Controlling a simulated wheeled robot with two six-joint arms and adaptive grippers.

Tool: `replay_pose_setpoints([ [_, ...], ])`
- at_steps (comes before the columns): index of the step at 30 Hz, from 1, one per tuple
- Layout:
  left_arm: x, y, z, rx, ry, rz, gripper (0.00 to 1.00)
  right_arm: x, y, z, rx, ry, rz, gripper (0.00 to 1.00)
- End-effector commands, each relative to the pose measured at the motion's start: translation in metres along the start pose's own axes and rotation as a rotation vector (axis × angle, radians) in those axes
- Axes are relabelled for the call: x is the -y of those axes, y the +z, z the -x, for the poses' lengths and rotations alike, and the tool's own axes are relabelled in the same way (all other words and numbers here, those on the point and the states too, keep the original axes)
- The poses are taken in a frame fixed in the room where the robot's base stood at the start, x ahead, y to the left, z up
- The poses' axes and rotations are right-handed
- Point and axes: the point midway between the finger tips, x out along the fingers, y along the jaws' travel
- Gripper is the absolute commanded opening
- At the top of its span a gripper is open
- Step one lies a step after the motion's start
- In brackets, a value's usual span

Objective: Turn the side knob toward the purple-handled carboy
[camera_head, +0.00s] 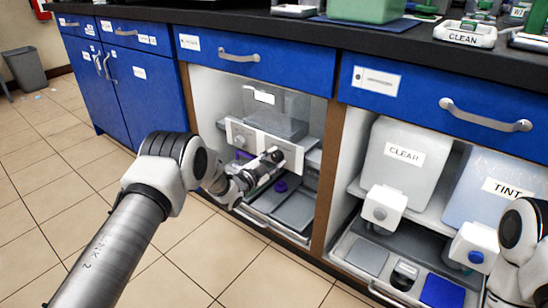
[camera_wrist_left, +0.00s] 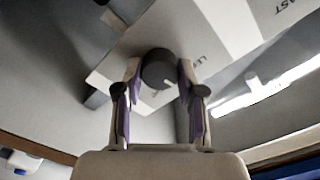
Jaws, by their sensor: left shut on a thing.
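The dark grey round side knob (camera_wrist_left: 158,68), with a pale mark on its face, sits on a white panel in the left wrist view. The fingers of my left gripper (camera_wrist_left: 159,80) stand on either side of it and are shut on it. In the head view my left gripper (camera_head: 272,157) reaches into the open cabinet bay at the right part of the white panel (camera_head: 262,144), largely covering the knob there. A translucent grey carboy (camera_head: 284,108) stands behind the panel. I cannot make out a purple handle on it. My right gripper is out of view.
A small purple piece (camera_head: 281,186) is above the lower tray (camera_head: 297,212). A blue drawer (camera_head: 262,60) hangs above.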

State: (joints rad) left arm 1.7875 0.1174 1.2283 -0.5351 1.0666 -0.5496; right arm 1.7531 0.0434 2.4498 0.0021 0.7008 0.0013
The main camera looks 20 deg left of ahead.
Motion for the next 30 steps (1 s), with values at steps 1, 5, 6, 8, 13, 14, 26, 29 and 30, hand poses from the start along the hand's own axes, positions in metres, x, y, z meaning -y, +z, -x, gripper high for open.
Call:
replay_pose_setpoints([
  [1, 0.001, -0.002, 0.0, 0.0, 0.001, 0.033, 0.04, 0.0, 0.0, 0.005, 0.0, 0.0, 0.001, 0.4],
  [5, 0.002, -0.002, 0.0, 0.0, 0.001, 0.141, 0.04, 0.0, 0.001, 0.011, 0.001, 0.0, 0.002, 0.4],
  [6, 0.002, -0.002, 0.0, 0.0, 0.0, 0.176, 0.04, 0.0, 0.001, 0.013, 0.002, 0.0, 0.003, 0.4],
  [8, 0.002, -0.002, 0.0, 0.0, 0.001, 0.23, 0.04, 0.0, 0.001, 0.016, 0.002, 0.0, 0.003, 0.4],
  [13, 0.002, -0.001, 0.0, 0.0, 0.001, 0.37, 0.04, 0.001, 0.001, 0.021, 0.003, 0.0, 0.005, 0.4],
  [14, 0.002, -0.001, 0.0, 0.0, 0.001, 0.393, 0.04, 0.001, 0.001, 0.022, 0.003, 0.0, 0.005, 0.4],
  [26, 0.001, 0.0, 0.0, -0.001, 0.0, 0.592, 0.04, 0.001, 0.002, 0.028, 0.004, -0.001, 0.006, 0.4],
  [29, 0.001, 0.0, 0.0, 0.0, 0.0, 0.61, 0.04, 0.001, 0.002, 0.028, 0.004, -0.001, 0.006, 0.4],
  [30, 0.001, 0.0, 0.0, 0.0, 0.0, 0.614, 0.04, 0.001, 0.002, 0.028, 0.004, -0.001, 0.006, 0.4],
])
